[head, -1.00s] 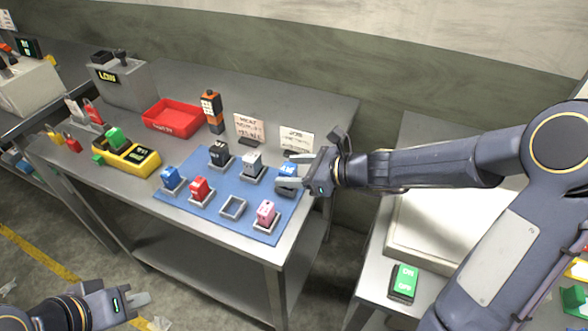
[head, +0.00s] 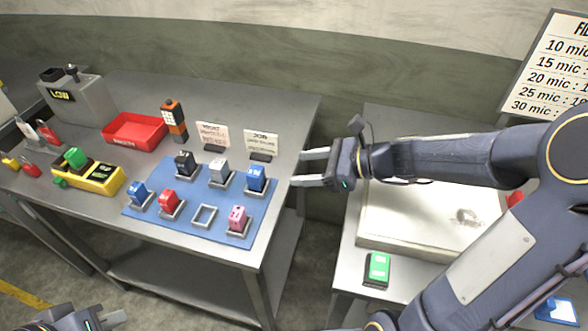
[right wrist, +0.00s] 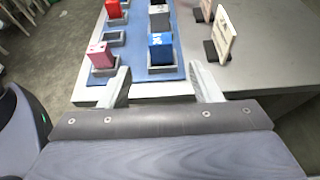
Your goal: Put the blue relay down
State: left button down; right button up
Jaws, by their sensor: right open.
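A blue relay (head: 256,178) sits upright in the back right socket of the blue mat (head: 180,226); the right wrist view also shows this blue relay (right wrist: 160,48) ahead, between the fingers' lines. My right gripper (head: 297,168) is open and empty, just right of the mat and apart from the relay. In the right wrist view the right gripper's fingertips (right wrist: 158,72) are wide apart with nothing between them. A second blue relay (head: 139,195) stands at the mat's left end. My left gripper (head: 116,318) is at the bottom left, partly cut off.
The mat also holds black (head: 185,162), white (head: 219,171), red (head: 168,201) and pink (head: 238,218) relays and an empty socket (head: 204,215). Two cards (head: 261,143) stand behind. A red tray (head: 135,130) and yellow device (head: 95,178) are at left. A green switch (head: 377,268) is on the right bench.

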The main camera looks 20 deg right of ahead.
jog(key=s+d+n+g+h, duration=0.1)
jog(key=s+n+h, duration=0.6)
jog(key=s+n, duration=1.2)
jog(key=n, duration=0.4)
jog(key=shift+s+d+f+g, duration=0.3)
jog(key=shift+d+f+g, duration=0.1)
